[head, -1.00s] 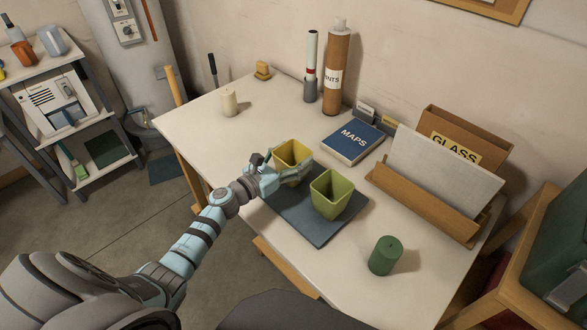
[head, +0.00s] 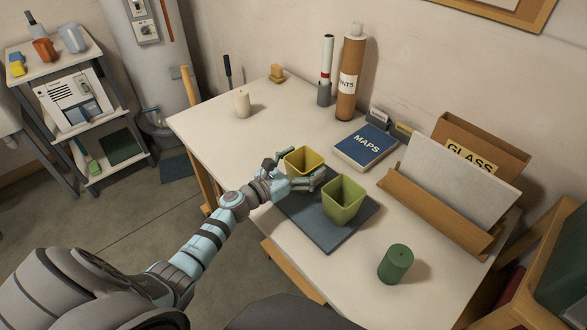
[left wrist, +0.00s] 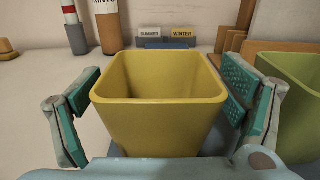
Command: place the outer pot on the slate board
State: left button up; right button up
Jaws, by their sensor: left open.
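A yellow square pot (head: 304,158) stands upright at the far left corner of the dark slate board (head: 326,235). Its base is hidden in the head view, so I cannot tell how much of it rests on the board. A green square pot (head: 343,203) stands upright on the board, to the right of the yellow one. My left gripper (head: 296,176) is open, with its fingers on either side of the yellow pot. In the left wrist view the yellow pot (left wrist: 158,108) sits between the spread teal pads, with gaps visible. My right gripper is not in view.
A green cylinder (head: 396,263) stands near the front edge. A blue MAPS book (head: 366,146) and a wooden file holder (head: 433,214) lie behind and right of the board. A cream candle (head: 242,103) and upright tubes (head: 347,80) stand farther back. The table's left part is clear.

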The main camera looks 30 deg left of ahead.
pick_arm(q)
jog(key=b+v, duration=0.1)
jog(key=v, duration=0.4)
jog(key=b+v, duration=0.2)
jog(key=v, duration=0.4)
jog(key=shift+s+f+b, duration=0.15)
jog(key=shift+f+b, duration=0.05)
jog(key=shift+b, duration=0.1)
jog(key=shift+s+a+r, duration=0.15)
jog(key=shift+s, duration=0.2)
jog(key=shift+r, duration=0.1)
